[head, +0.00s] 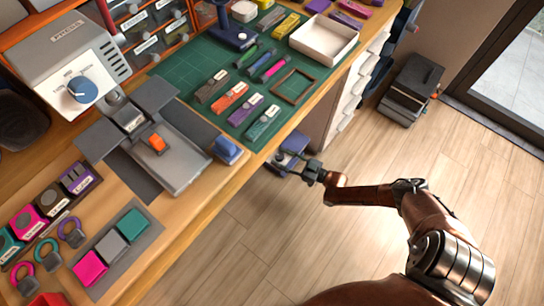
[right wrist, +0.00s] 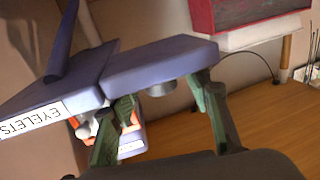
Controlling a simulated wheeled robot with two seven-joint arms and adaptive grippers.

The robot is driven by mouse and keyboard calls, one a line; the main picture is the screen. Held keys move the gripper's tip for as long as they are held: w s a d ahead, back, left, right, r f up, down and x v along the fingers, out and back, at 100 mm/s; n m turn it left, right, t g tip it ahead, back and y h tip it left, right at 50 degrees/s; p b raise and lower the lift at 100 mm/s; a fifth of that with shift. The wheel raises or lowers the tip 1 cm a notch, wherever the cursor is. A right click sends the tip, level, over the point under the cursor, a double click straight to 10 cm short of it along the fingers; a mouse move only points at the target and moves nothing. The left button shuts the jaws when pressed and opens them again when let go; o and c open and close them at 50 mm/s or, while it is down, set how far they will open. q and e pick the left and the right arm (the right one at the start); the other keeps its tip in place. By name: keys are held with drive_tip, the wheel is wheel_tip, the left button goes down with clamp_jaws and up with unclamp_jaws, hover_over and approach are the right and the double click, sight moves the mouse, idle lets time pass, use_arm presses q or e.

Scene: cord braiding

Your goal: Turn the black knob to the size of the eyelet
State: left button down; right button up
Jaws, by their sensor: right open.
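A grey press box (head: 70,60) stands at the upper left of the head view. A blue round knob (head: 83,90) with a white pointer sits on its dial, marked with sizes; I see no black knob. My right gripper (head: 303,170) is open beside the bench's front edge, at a blue-violet box (head: 290,155). In the right wrist view this box, labelled EYELETS (right wrist: 35,124), lies close to my fingers (right wrist: 161,95). A small grey round part (right wrist: 161,88) under its slab shows between the fingers; contact cannot be told. My left gripper is out of view.
A grey press with an orange piece (head: 156,143) stands on the bench. A green mat (head: 200,62) holds several coloured labelled blocks and a white tray (head: 324,38). Coloured rings and pads lie at lower left. A black case (head: 411,85) stands on the open wooden floor.

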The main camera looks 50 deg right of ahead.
drive_tip(key=shift+w+a, duration=0.1)
drive_tip(key=shift+w, duration=0.3)
drive_tip(key=shift+c, duration=0.3)
drive_tip(key=shift+a, duration=0.1)
drive_tip(key=c, duration=1.1)
